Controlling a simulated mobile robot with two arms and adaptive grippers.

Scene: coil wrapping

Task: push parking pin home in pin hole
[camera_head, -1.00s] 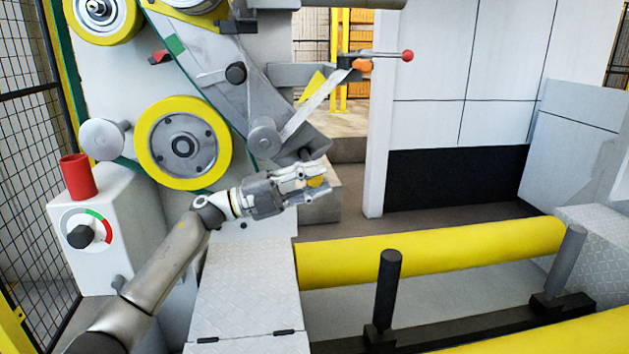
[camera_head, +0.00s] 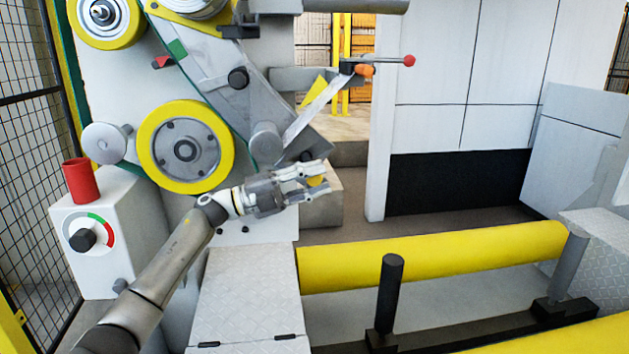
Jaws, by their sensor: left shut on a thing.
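My left gripper (camera_head: 328,179) reaches in from the lower left and is in front of the machine's lower face. Its fingers are shut on a small yellow piece, seemingly the head of the parking pin (camera_head: 316,181). The pin's shaft is not visible; the fingers hide most of it. I cannot tell whether it is in a hole. Two small dark spots (camera_head: 245,229) show on the machine face below the wrist; I cannot tell whether either is the pin hole. My right gripper is out of view.
A yellow-rimmed roller (camera_head: 185,147) and a grey slanted arm (camera_head: 262,95) stand just above my gripper. A control box (camera_head: 88,262) with a red cylinder is at left. A tread-plate step (camera_head: 245,305) lies below, and a yellow roll (camera_head: 430,255) lies to the right.

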